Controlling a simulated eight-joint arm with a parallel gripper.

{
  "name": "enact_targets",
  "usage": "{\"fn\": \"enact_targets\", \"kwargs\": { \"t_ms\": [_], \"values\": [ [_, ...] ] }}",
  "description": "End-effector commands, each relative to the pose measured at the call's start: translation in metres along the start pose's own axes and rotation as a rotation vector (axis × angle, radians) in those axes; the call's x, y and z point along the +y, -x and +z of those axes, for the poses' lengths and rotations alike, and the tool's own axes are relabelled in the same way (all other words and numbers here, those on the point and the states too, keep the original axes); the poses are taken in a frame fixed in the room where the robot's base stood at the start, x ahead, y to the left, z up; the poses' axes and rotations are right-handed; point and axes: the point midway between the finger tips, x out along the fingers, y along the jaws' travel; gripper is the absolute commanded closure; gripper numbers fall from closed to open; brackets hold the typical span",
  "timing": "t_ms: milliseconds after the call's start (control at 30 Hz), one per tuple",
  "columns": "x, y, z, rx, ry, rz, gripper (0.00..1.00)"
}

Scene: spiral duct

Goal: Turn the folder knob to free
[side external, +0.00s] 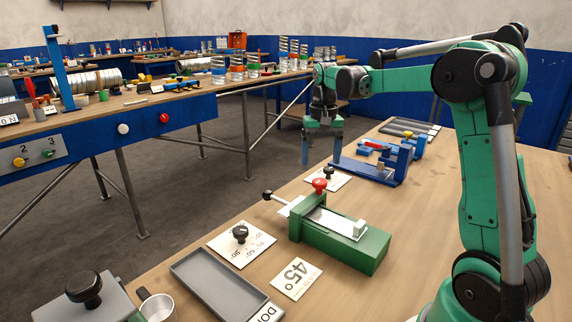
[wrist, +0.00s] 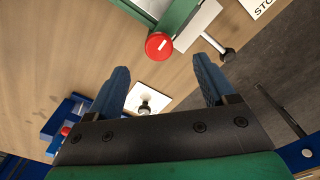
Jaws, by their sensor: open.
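My gripper (side external: 322,150) hangs fingers-down near the far edge of the wooden bench. It is open and empty; its two blue fingers also show in the wrist view (wrist: 160,65). A small black knob (side external: 328,172) on a white plate (side external: 338,183) is just below the fingertips. In the wrist view the knob (wrist: 145,107) appears between the fingers, apart from both. Another black knob (side external: 240,233) stands on a white plate with printed angle marks, nearer the camera. I cannot read the far plate's marks, nor tell which knob is the folder's.
A green device (side external: 345,247) with a red knob (side external: 320,185) and a black-ended lever (side external: 267,195) stands close by. A blue device (side external: 380,170) is behind. A grey tray (side external: 218,285) and a 45° card (side external: 297,278) lie nearer. Across a floor gap is a blue-fronted bench (side external: 100,135).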

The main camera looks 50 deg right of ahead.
Motion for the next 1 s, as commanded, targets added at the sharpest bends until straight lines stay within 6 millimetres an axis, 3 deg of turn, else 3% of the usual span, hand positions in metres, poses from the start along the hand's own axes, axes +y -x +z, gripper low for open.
{"fn": "enact_targets", "kwargs": {
  "t_ms": [500, 800, 867, 1000],
  "values": [
    [0.002, -0.053, -0.002, -0.007, -0.008, 0.002, 0.23],
    [0.002, -0.057, -0.002, -0.006, -0.007, 0.002, 0.23],
    [0.002, -0.057, -0.002, -0.006, -0.007, 0.002, 0.35],
    [0.002, -0.057, -0.002, -0.006, -0.007, 0.002, 0.74]
  ]
}}
